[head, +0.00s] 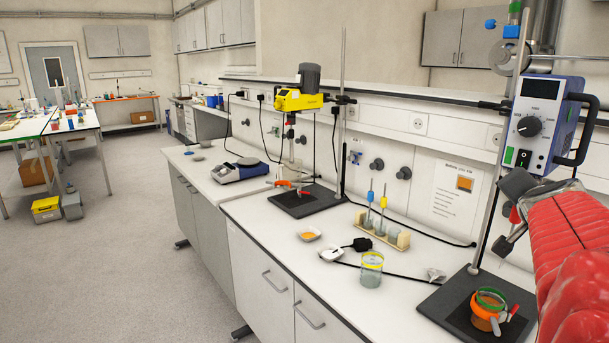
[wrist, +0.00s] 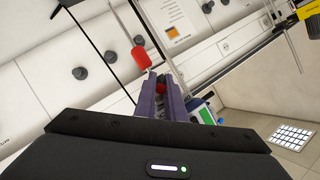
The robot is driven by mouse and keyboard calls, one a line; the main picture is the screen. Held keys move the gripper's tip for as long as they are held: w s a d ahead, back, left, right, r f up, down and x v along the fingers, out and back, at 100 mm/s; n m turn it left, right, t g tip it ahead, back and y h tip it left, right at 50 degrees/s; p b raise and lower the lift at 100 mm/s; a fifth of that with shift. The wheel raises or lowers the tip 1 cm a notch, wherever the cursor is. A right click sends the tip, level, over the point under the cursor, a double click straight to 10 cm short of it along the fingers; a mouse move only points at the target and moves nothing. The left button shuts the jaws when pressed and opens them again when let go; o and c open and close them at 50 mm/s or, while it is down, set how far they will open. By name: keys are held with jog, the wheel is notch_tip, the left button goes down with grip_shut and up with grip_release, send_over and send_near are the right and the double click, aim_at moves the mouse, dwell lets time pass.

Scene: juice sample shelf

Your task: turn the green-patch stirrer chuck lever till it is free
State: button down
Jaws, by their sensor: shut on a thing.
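The blue stirrer (head: 545,120) with a green patch (head: 525,158) on its front stands at the right of the head view, on an upright rod. My gripper (head: 516,190) is in front of it, just below its housing. A red lever part (head: 514,215) shows under my fingers, above the dark chuck (head: 505,245). In the wrist view my gripper (wrist: 160,88) is shut on a small red piece of the lever, mostly hidden between the fingers. A larger red handle (wrist: 139,58) shows beside the fingertips. The lever's exact angle is hard to tell.
Below the stirrer, an orange vessel with a green rim (head: 488,308) stands on a black base plate (head: 450,305). A glass beaker (head: 371,270) and a wooden rack (head: 385,235) stand to the left. A yellow stirrer (head: 298,100) is farther back.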

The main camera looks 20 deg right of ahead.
jog(key=shift+f, duration=0.1)
jog(key=c, duration=1.8)
grip_release()
jog(key=shift+c, duration=0.2)
jog(key=shift+s+a, duration=0.1)
